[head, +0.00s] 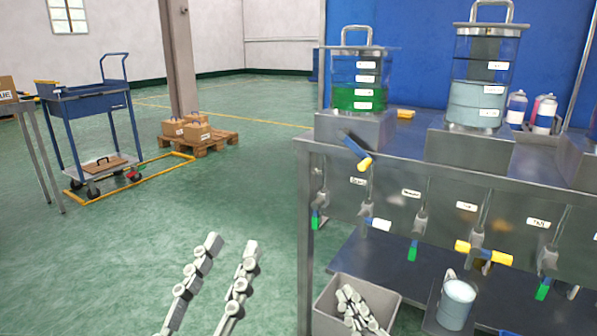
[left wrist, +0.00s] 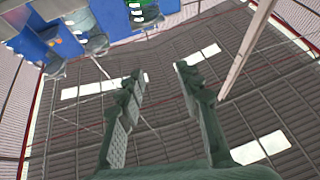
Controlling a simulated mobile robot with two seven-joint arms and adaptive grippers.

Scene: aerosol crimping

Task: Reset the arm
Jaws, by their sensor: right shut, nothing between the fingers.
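My left gripper (head: 232,244) is in the lower middle of the head view, over the green floor and left of the steel bench (head: 440,165). Its two fingers point up and stand apart with nothing between them. It also shows open and empty in the left wrist view (left wrist: 160,72), against the roof. My right gripper (head: 345,293) shows at the bottom of the head view, overlapping a grey bin (head: 322,309). Its fingers are close together, shut and empty. I cannot tell whether it is inside the bin or in front of it.
The bench carries a green-filled tank (head: 358,98), a pale blue tank (head: 477,104) and spray cans. Taps and valves hang along its front. A blue cart (head: 88,105) and boxed pallet (head: 205,143) are farther left.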

